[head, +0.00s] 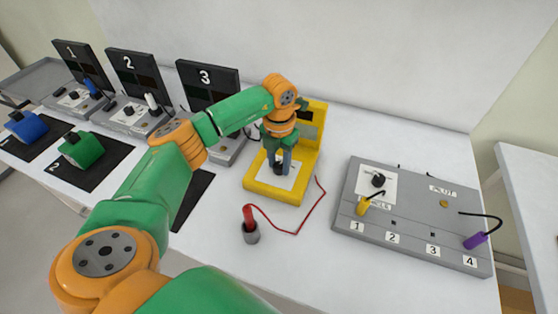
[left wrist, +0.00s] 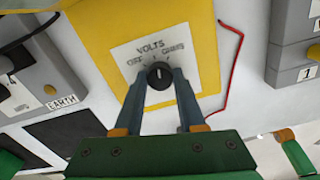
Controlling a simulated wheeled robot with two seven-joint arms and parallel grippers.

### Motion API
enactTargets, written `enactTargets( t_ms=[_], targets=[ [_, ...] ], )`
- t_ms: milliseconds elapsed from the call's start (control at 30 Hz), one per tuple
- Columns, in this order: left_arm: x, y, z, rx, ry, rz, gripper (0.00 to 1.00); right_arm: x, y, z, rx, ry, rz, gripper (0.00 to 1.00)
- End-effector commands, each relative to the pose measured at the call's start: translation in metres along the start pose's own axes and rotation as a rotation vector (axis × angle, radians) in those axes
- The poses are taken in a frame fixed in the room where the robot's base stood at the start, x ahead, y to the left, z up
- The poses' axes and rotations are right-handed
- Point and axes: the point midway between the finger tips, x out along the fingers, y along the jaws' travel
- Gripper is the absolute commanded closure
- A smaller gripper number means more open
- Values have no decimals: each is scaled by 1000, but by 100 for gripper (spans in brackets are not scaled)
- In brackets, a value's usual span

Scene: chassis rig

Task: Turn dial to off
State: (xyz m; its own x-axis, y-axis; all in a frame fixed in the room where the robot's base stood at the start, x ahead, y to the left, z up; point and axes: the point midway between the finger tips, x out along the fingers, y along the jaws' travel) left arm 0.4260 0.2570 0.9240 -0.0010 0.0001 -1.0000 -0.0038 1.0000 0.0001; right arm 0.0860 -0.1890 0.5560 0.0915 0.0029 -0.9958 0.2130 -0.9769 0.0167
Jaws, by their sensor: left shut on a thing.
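The yellow meter (head: 262,190) stands mid-table, with an upright back and a flat base. Its white face plate (left wrist: 205,52) shows in the left wrist view, marked OFF at left, VOLTS at top and OHMS at right. The round black dial (left wrist: 160,74) sits in the plate's middle. A pale mark on it seems to point up, toward VOLTS. My left gripper (left wrist: 160,88) is shut on the dial, one finger on each side. In the head view my left gripper (head: 281,165) reaches down onto the meter's base. My right gripper is in neither view.
A red probe (head: 249,218) stands in a grey holder, its red lead running to the meter. A grey panel (head: 400,255) with numbered sockets, a yellow plug and a purple plug lies at right. Numbered stations (head: 208,82) with blue and green blocks line the left.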

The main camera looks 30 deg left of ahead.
Motion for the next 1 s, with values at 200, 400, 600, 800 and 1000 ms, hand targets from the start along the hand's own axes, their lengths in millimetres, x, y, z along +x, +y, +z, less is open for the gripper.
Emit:
enactTargets(
  t_ms=[200, 400, 600, 800, 1000],
  targets=[
    [-2, 0, 0, -204, -2, 0, 100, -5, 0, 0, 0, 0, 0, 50],
    [-2, 0, 1, -394, -3, 0, 100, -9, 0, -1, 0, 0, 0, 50],
    [-2, 0, 1, -581, -3, -1, 100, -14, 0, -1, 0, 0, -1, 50],
    [-2, 0, 1, -748, -3, -1, 100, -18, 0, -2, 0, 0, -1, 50],
    [-2, 0, 1, -879, -4, -2, 100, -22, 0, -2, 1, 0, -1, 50]
  ],
)
